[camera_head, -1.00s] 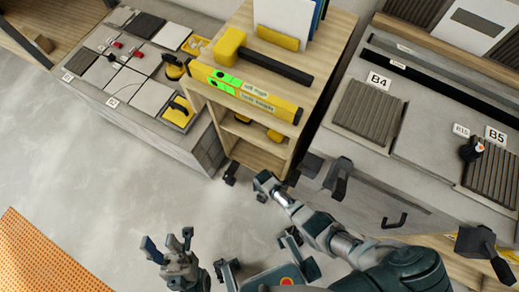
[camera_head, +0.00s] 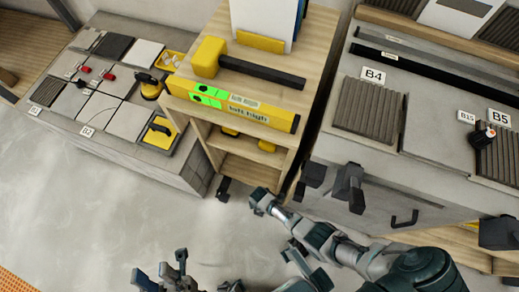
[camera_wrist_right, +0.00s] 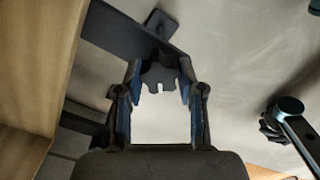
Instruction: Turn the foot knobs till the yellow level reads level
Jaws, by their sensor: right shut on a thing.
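The yellow level (camera_head: 280,121) lies on top of the wooden stand (camera_head: 315,60). It has two green windows (camera_head: 207,96) with dark marks, and its front label reads "left high". A dark foot (camera_head: 222,188) shows at the stand's lower left. My right gripper (camera_head: 258,200) is low by the stand's front, partly hard to make out. My left gripper (camera_head: 165,275) is at the bottom edge, open and empty, apart from the stand.
A yellow mallet (camera_head: 209,57) with a dark handle lies behind the level. A low grey bench (camera_head: 180,168) with tiles and suction lifters stands at left. A grey counter (camera_head: 425,140) with dark protruding handles (camera_head: 350,185) stands at right. Grey floor (camera_head: 90,210) is clear at lower left.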

